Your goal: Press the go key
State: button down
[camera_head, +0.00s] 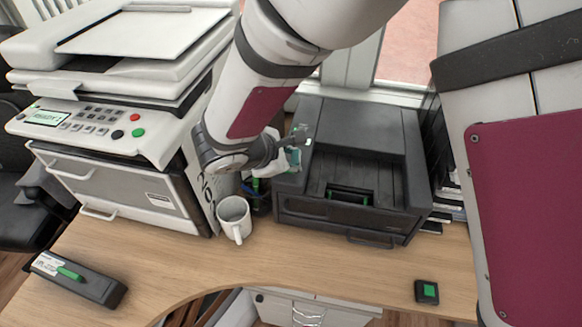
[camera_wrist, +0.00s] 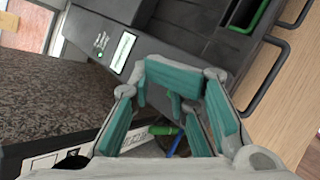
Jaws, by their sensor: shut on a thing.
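The copier (camera_head: 125,90) stands at left, with a lit display and a keypad. A round green key (camera_head: 138,132) sits on its panel beside a red key (camera_head: 135,117); I cannot read their labels. The black printer (camera_head: 350,150) stands right of it; the wrist view shows its lit display (camera_wrist: 122,52) and small green lights (camera_wrist: 100,40). My gripper (camera_head: 294,158) is over the printer's left side, well right of the copier's keys.
A white mug (camera_head: 234,218) and a holder with pens (camera_head: 256,192) stand between copier and printer. A black device with a green marker (camera_head: 70,273) lies at front left. A small black box with a green top (camera_head: 428,291) lies at front right. The front middle of the desk is clear.

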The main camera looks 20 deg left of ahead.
jog(key=shift+r, duration=0.55)
jog(key=shift+r, duration=0.15)
notch_tip(320, 180, up, 6)
jog(key=p, duration=0.3)
dwell(0.8)
